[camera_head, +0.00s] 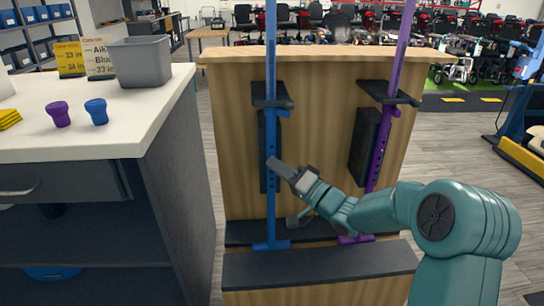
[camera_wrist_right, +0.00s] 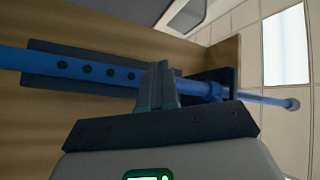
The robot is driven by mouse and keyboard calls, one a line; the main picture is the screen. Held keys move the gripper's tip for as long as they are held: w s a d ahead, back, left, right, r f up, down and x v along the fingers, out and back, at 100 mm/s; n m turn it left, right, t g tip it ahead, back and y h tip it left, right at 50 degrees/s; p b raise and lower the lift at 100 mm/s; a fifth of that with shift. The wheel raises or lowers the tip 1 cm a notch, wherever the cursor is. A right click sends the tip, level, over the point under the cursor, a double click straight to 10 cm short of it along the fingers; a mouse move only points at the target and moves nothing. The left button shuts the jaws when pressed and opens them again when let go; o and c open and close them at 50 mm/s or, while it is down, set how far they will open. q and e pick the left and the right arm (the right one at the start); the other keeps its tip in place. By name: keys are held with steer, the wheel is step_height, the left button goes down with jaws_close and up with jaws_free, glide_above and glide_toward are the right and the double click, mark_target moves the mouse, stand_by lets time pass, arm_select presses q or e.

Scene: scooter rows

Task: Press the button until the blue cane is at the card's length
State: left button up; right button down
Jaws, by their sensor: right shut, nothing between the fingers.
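The blue cane (camera_head: 271,130) stands upright in the left holder of the wooden stand, a row of holes down its shaft. It also shows in the right wrist view (camera_wrist_right: 60,66), running across the picture. The purple cane (camera_head: 388,120) leans in the right holder. My right gripper (camera_head: 274,164) is shut and empty, its tips at the blue shaft in the head view; in the wrist view the fingers (camera_wrist_right: 160,85) overlap the shaft, and whether they touch a button is hidden. The white card (camera_head: 98,60) and yellow card (camera_head: 70,60) stand on the counter. My left gripper is not in view.
A grey bin (camera_head: 142,62), a purple cap (camera_head: 59,113) and a blue cap (camera_head: 96,111) are on the white counter (camera_head: 150,115) at the left. The wooden stand (camera_head: 330,70) has a dark ledge (camera_head: 320,266) at its base. Scooters are parked behind.

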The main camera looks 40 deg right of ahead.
steer(key=shift+w+d, duration=0.15)
steer(key=shift+w, duration=0.05)
steer(key=shift+w+d, duration=0.2)
steer(key=shift+w, duration=0.25)
stand_by(0.7)
steer(key=shift+w+d+r, duration=0.15)
steer(key=shift+d+r, duration=0.05)
stand_by(0.4)
steer(key=shift+s+a+f, duration=0.1)
steer(key=shift+s+a, duration=0.15)
steer(key=shift+s, duration=0.2)
steer(key=shift+s+a+f, duration=0.1)
steer(key=shift+s+a, duration=0.1)
steer(key=shift+s, duration=0.25)
steer(key=s+a, duration=0.1)
steer(key=s, duration=0.1)
steer(key=s+a, duration=0.1)
steer(key=s, duration=0.1)
steer(key=shift+s+a+b, duration=0.2)
steer(key=shift+b, duration=0.15)
